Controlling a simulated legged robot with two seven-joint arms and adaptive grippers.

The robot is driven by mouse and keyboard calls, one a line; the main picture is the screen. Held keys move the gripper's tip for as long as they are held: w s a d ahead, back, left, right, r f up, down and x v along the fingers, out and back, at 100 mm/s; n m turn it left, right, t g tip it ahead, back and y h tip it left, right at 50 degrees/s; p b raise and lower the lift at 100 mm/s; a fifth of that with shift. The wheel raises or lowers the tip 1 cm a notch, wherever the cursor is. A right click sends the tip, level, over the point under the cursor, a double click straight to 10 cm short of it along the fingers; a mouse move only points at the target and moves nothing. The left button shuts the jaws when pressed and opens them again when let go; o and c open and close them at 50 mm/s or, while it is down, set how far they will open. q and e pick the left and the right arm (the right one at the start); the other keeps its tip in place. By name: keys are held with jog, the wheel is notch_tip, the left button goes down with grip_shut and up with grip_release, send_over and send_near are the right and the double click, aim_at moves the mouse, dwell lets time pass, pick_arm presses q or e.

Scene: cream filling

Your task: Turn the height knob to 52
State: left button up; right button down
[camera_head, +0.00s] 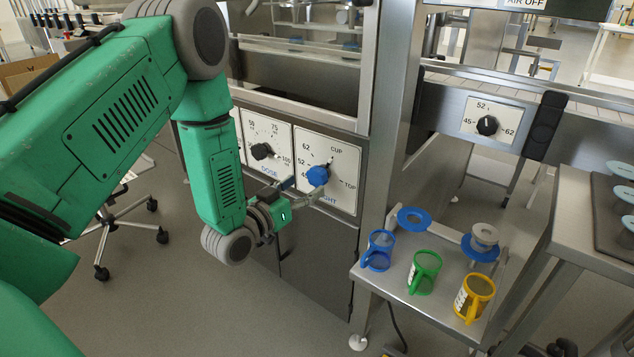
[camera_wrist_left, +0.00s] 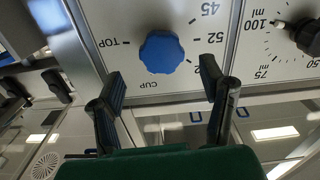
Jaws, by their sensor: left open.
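The height knob (camera_head: 318,176) is blue and sits on a white dial panel (camera_head: 345,197) with marks 45, 52, 62, CUP and TOP. In the left wrist view the knob (camera_wrist_left: 161,52) lies ahead of the fingertips and between their lines, with a gap to each finger. A small dark mark at its upper right in the head view seems to point toward CUP; I cannot read the setting surely. My left gripper (camera_head: 299,188) is open and empty, close in front of the knob. It also shows in the left wrist view (camera_wrist_left: 162,78). My right gripper is not in view.
A black dose knob (camera_head: 261,151) is on the panel to the left. Another black knob (camera_head: 487,125) with 45, 52, 62 marks is at right. Blue (camera_head: 379,251), green (camera_head: 424,272) and yellow (camera_head: 474,298) cups stand on a metal shelf. A steel post (camera_head: 392,110) rises right of the panel.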

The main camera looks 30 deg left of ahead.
aim_at(313, 178)
pick_arm(q)
jog(key=w, duration=0.4)
jog(key=shift+w+a+f+b, duration=0.1)
jog(key=shift+a+f+b, duration=0.15)
jog(key=shift+a+b, duration=0.15)
jog(key=shift+w+d+r, duration=0.1)
jog(key=shift+w+d, duration=0.2)
jog(key=shift+w, duration=0.15)
jog(key=shift+w+d+r, duration=0.1)
jog(key=shift+d, duration=0.2)
jog(key=shift+a, duration=0.1)
jog(key=c, duration=1.1)
jog(key=shift+a, duration=0.15)
jog(key=shift+c, duration=0.3)
